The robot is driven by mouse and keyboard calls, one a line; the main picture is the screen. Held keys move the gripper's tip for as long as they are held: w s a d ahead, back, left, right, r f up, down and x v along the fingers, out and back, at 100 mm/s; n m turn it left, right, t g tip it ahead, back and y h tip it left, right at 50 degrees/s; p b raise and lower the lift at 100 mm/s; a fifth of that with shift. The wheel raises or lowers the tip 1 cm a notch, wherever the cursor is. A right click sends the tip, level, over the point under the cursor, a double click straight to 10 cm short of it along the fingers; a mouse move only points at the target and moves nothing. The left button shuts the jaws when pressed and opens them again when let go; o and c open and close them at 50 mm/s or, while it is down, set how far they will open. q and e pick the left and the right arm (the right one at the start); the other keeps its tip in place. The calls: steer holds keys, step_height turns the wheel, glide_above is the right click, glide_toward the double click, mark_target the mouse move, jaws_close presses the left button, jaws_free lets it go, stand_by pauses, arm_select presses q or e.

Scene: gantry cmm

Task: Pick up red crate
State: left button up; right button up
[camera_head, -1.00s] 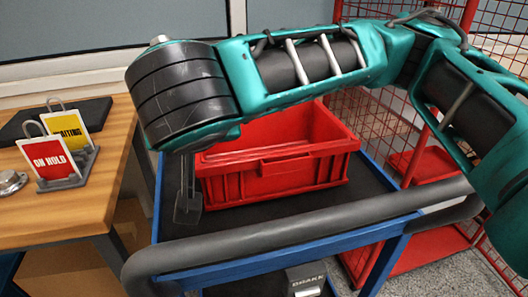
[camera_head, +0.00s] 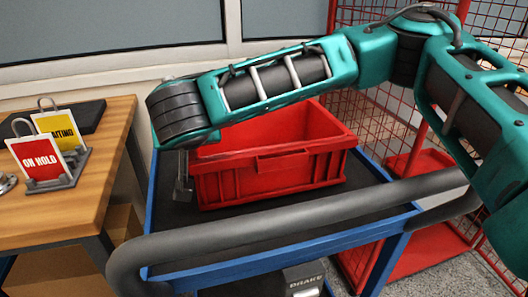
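The red crate (camera_head: 272,175) stands upright on the dark top of the blue cart, in the middle of the view. Its front wall with the handle is clear to see. My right arm comes in from the right and crosses above the crate, hiding part of its far left rim. My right gripper (camera_head: 183,190) points down at the crate's left end, close to its wall. I cannot tell whether it touches the crate, or how far apart its fingers are. My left gripper is not in view.
The blue cart (camera_head: 245,258) has a thick grey push bar (camera_head: 300,222) along its near side. A wooden table (camera_head: 75,195) at the left holds an ON HOLD sign (camera_head: 40,157) and a yellow sign (camera_head: 60,130). Red mesh fencing (camera_head: 400,130) stands at the right.

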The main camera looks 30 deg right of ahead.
steer(key=shift+w+d+f, duration=0.1)
steer(key=shift+w+f, duration=0.15)
steer(key=shift+w, duration=0.15)
jaws_close()
stand_by(1.2)
